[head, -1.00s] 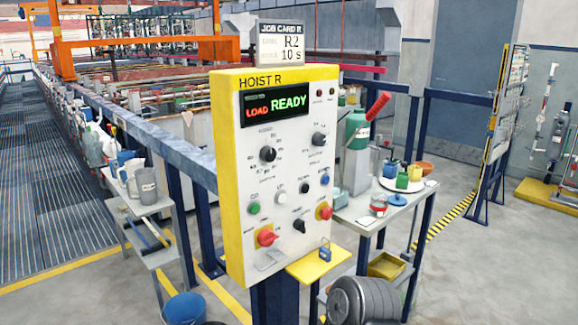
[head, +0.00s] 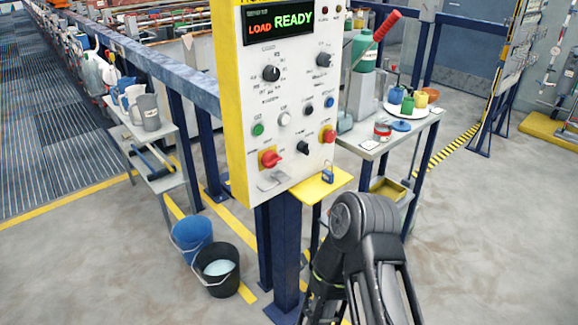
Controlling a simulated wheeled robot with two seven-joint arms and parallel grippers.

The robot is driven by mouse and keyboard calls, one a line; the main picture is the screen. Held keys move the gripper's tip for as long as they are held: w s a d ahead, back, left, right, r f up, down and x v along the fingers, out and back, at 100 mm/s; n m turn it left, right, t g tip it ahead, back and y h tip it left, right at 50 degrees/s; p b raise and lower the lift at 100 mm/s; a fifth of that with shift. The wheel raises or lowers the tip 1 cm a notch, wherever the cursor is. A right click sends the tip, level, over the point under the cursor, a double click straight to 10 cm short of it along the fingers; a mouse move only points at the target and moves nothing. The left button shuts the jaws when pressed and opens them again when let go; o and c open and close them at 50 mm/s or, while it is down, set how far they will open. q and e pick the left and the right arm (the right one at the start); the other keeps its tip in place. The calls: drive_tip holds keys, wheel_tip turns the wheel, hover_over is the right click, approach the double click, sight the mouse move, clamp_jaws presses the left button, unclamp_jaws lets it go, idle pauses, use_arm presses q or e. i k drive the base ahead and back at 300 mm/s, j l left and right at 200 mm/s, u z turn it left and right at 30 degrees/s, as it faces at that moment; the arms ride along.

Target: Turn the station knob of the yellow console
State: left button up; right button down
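The yellow console (head: 238,150), with a white front and yellow edge, stands on a dark blue post in the middle of the head view. Its display (head: 280,22) reads LOAD READY. Two black knobs with small marks around them sit below, an upper left knob (head: 271,73) and an upper right knob (head: 323,60). Their labels are too small to read, so I cannot tell which is the station knob. Several coloured buttons and two red switches sit lower down. My dark arm shows at the bottom right, well below the knobs. Neither gripper's fingertips can be made out.
A yellow shelf (head: 317,188) with a blue padlock (head: 327,174) juts out under the console. A blue bucket (head: 192,240) and a black bucket (head: 217,268) stand on the floor. Side tables flank the console. The floor in front is clear.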

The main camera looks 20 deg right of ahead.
sight(271, 73)
drive_tip(key=i+l+u, duration=0.15)
drive_tip(key=l, duration=1.4)
drive_tip(key=l+u, duration=0.2)
drive_tip(key=l, duration=1.35)
drive_tip(key=k+l+u, duration=0.15)
drive_tip(key=l, duration=1.45)
drive_tip(key=i, duration=0.05)
